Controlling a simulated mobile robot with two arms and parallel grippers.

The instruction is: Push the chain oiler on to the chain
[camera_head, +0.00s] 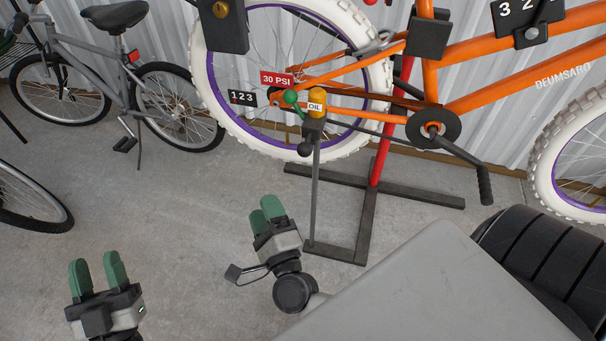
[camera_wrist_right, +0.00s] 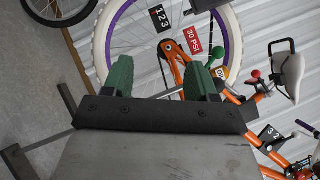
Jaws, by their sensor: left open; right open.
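The chain oiler (camera_head: 317,98) is a yellow bottle labelled OIL with a green ball (camera_head: 290,97) beside it. It sits on top of a grey post by the rear wheel of the orange bike. In the right wrist view the green ball (camera_wrist_right: 216,54) shows just beyond the right-hand finger. The chain (camera_head: 370,131) runs as a thin dark line from the rear hub to the crank. My right gripper (camera_head: 267,210) is open and empty, below and left of the oiler and apart from it. My left gripper (camera_head: 97,272) is open and empty at the lower left.
The orange bike (camera_head: 470,98) hangs on a red stand (camera_head: 379,150) with dark floor bars (camera_head: 415,197). A crank and pedal (camera_head: 485,185) stick out at the right. A grey bike (camera_head: 110,75) stands at the far left.

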